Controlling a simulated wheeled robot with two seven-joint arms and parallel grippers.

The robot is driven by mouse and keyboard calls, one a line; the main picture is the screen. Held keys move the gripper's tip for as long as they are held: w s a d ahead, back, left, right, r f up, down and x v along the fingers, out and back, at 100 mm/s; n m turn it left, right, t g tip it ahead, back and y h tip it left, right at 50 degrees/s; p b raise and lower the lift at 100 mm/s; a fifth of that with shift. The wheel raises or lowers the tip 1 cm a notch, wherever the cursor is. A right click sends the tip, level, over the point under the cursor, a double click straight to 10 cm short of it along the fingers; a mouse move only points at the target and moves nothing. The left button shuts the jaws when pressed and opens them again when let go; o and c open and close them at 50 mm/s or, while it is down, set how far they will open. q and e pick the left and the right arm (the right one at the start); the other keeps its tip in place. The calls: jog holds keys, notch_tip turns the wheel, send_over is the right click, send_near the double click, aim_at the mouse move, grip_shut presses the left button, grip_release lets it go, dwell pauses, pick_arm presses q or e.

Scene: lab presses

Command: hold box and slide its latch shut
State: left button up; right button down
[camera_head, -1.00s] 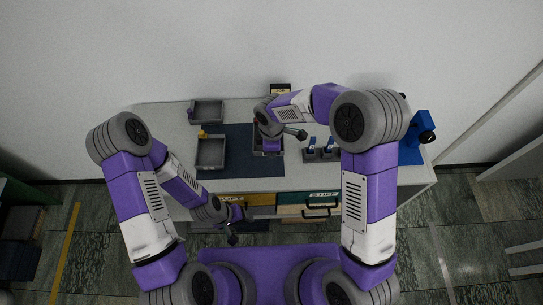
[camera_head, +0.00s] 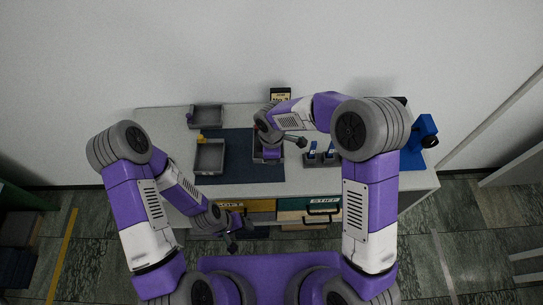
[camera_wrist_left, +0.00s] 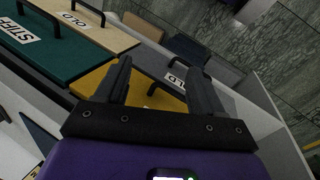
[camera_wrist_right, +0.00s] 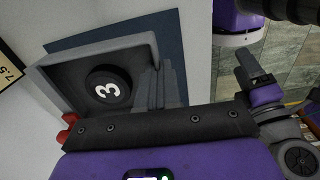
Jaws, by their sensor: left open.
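The box is a grey open tray (camera_wrist_right: 68,66) with a black round weight marked 3 (camera_wrist_right: 108,88) inside and a red knob (camera_wrist_right: 66,128) at its edge in the right wrist view. In the head view the box (camera_head: 257,160) is mostly hidden under my right gripper (camera_head: 270,158). In the right wrist view my right gripper (camera_wrist_right: 166,88) has its fingers close together at the box's wall and looks shut on it. My left gripper (camera_head: 233,241) is open and empty in front of the bench, low near the drawers; it also shows in the left wrist view (camera_wrist_left: 160,82).
Two other grey trays, one with a yellow knob (camera_head: 209,172) and one with a purple knob (camera_head: 207,105), stand left. A dark blue mat (camera_head: 235,175) lies under the box. Blue-topped holders (camera_head: 320,158) stand right. Labelled drawers with handles (camera_head: 323,211) line the bench front.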

aim_at(272, 173)
pick_arm(q)
jog(key=shift+f+b, duration=2.45)
jog(key=shift+f, duration=0.15)
pick_arm(e)
jog(key=shift+f, duration=3.45)
pick_arm(q)
jog(key=shift+f, duration=0.2)
pick_arm(e)
jog(key=shift+f, duration=0.25)
pick_arm(q)
jog(key=shift+c, duration=0.3)
